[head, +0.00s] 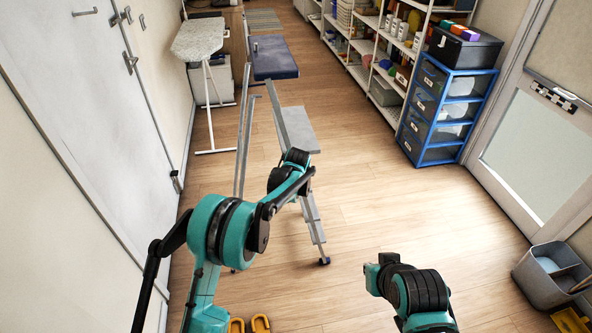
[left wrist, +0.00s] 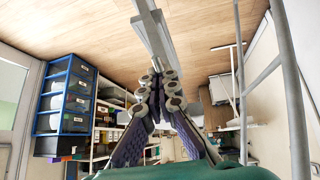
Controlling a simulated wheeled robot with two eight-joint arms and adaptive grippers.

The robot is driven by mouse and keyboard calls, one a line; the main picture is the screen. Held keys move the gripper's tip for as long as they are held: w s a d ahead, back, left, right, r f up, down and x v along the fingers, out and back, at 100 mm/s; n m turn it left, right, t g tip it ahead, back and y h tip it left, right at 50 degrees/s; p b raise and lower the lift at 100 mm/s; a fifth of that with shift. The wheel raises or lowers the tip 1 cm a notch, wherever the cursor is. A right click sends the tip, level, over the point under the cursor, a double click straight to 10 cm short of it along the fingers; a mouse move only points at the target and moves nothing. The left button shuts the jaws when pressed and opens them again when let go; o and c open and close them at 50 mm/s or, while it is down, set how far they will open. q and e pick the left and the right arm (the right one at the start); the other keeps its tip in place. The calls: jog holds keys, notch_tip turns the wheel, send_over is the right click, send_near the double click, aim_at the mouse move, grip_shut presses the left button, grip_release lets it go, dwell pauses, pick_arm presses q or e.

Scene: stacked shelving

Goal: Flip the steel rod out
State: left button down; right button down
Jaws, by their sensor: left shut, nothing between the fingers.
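A grey metal step ladder with a flat platform (head: 297,128) stands on the wood floor in the middle of the head view. Thin steel rails (head: 241,140) rise at its left side. I cannot tell which bar is the task's steel rod. My left arm reaches to the ladder in the head view, where its wrist hides the fingers. In the left wrist view my left gripper (left wrist: 161,92) is shut and empty, with its fingers beside a grey ladder bar (left wrist: 154,30); contact is unclear. A curved rail (left wrist: 289,75) shows at right. My right arm is at the lower right; its fingers are not visible.
A blue drawer unit (head: 446,112) and white shelving (head: 385,60) stand on the right. An ironing board (head: 200,40) stands at the back left. A grey bin (head: 545,280) is at the lower right. The floor right of the ladder is clear.

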pick_arm(q)
jog(key=shift+s+d+f, duration=0.25)
jog(key=shift+s+f, duration=0.25)
jog(key=shift+f, duration=0.2)
jog(key=shift+s+f, duration=0.1)
jog(key=shift+s, duration=0.1)
jog(key=shift+s+d+f+b, duration=0.1)
jog(key=shift+s+f+b, duration=0.05)
jog(key=shift+b, duration=0.15)
